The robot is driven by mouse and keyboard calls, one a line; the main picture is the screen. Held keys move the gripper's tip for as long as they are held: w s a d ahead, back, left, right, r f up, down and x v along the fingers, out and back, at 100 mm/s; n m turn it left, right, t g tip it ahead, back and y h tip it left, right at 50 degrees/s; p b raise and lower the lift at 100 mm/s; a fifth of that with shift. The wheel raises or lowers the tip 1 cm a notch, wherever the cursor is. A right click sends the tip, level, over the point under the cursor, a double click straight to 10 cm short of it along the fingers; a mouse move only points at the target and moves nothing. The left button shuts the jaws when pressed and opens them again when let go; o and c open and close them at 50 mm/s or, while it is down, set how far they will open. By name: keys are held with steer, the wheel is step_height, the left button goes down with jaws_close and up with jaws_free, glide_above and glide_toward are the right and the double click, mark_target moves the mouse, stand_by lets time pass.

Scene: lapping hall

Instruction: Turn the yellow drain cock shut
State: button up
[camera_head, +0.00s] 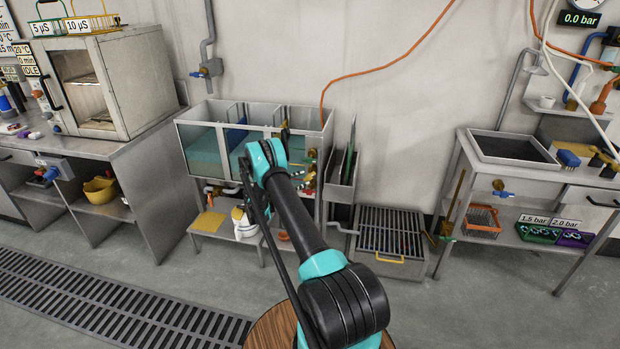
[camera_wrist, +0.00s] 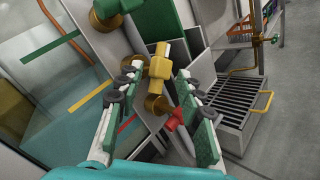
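The yellow drain cock (camera_wrist: 158,68) sits on a brass fitting (camera_wrist: 156,104) on the steel tank front in the wrist view. My gripper (camera_wrist: 160,78) is open, its two green-padded fingers spread on either side of the yellow cock. The yellow handle stands between the fingertips, and I cannot tell whether either finger touches it. A red cock (camera_wrist: 178,119) lies below it, close to the right finger. A green cock (camera_wrist: 116,6) is above left. In the head view my arm hides most of this area.
The glass-fronted tank (camera_head: 203,148) stands against the wall, with coloured strips on its panes in the wrist view. A floor grate with a yellow handle (camera_wrist: 263,101) lies to the right. A steel bench (camera_head: 530,172) stands further right. Open floor lies between.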

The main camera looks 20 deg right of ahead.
mark_target(308, 177)
steer(key=shift+x, duration=2.55)
steer(key=shift+c, duration=0.6)
jaws_close()
